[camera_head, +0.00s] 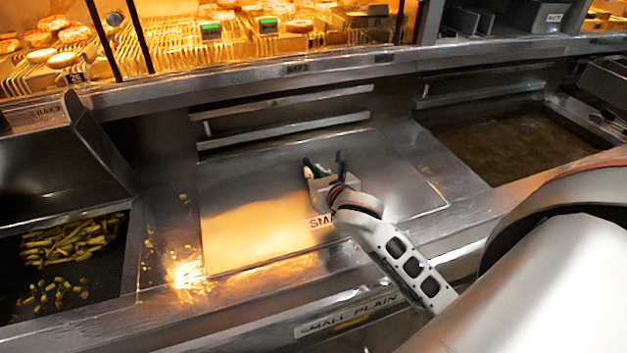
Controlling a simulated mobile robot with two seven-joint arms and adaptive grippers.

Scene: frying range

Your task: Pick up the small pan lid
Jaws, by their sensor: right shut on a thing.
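The small pan lid (255,205) is a flat, shiny metal sheet over the middle pan of the range. It shows warm yellow reflections on its left and front part. My right gripper (325,168) is over the middle of the lid, shut on a part of it that the fingers and gripper body hide. I cannot tell whether the lid rests fully on the pan or is slightly raised. My left gripper is not in view.
A tray of chips (70,240) is on the left beside a sloped metal hood. An open pan of dark oil (520,140) is on the right. Metal rails (285,130) run behind the lid. A lit food display (230,40) stands at the back.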

